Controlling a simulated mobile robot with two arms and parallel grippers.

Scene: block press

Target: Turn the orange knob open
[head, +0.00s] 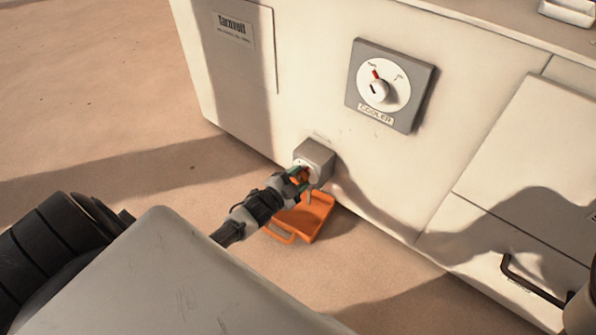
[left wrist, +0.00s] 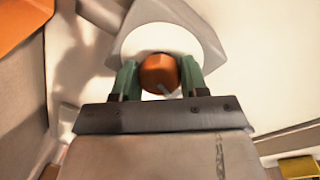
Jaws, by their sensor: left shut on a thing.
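The orange knob (left wrist: 159,74) sits between the two green fingers of my left gripper (left wrist: 158,82) in the left wrist view, in front of a round white plate (left wrist: 160,40). My left gripper is shut on it. In the head view my left gripper (head: 299,180) reaches the small grey box (head: 316,156) low on the white machine, and its fingers partly hide the knob there. How far the knob is turned cannot be told. My right gripper is not in view.
An orange tray (head: 318,222) with a handle lies on the floor below the box. A grey dial panel (head: 412,75) marked "COOLER" is above it on the white machine (head: 300,60). A black handle (head: 530,283) is at lower right. The floor at left is open.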

